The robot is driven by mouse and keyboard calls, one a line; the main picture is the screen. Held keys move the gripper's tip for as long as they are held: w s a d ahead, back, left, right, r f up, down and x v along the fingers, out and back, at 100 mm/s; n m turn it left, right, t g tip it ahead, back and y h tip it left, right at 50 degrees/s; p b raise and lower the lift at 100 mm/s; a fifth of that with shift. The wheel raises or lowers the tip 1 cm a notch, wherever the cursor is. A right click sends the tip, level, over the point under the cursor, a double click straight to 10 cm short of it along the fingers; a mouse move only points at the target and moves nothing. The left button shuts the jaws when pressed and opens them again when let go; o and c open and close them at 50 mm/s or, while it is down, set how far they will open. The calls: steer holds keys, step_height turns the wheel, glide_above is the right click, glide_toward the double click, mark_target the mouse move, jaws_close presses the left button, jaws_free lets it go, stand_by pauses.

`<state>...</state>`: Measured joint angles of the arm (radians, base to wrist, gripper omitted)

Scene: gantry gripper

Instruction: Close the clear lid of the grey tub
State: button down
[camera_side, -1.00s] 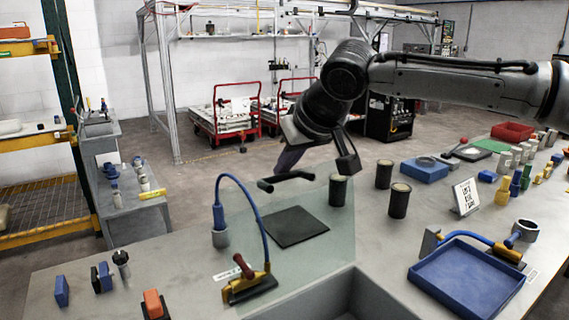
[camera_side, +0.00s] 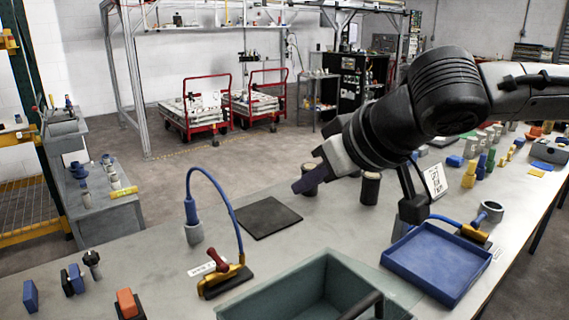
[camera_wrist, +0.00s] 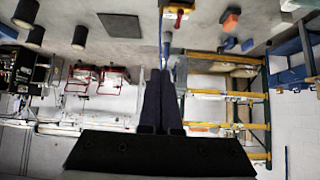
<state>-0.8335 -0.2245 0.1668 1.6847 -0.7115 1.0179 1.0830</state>
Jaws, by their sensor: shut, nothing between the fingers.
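The grey tub (camera_side: 262,296) stands at the bottom of the side view, and its near part is cut off by the frame. Its clear lid is hard to see; a pale edge of it (camera_side: 398,285) shows at the tub's right. The lid's black handle (camera_side: 364,306) is low over the tub. I cannot tell whether the lid lies flush on the rim. My gripper (camera_side: 298,188) is shut and empty, above the table behind the tub, apart from lid and handle. In the wrist view, its dark fingers (camera_wrist: 161,72) are together; tub and lid are out of that view.
A blue tray (camera_side: 440,262) is right of the tub. A red-handled tool (camera_side: 222,275) with a blue hose stands left of it. A black mat (camera_side: 262,217) lies behind. Dark cylinders (camera_side: 370,188) stand near my gripper. Bare table lies between mat and tub.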

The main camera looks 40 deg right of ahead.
steer(key=s+f, duration=0.2)
steer(key=s, duration=0.4)
steer(key=shift+f, duration=0.35)
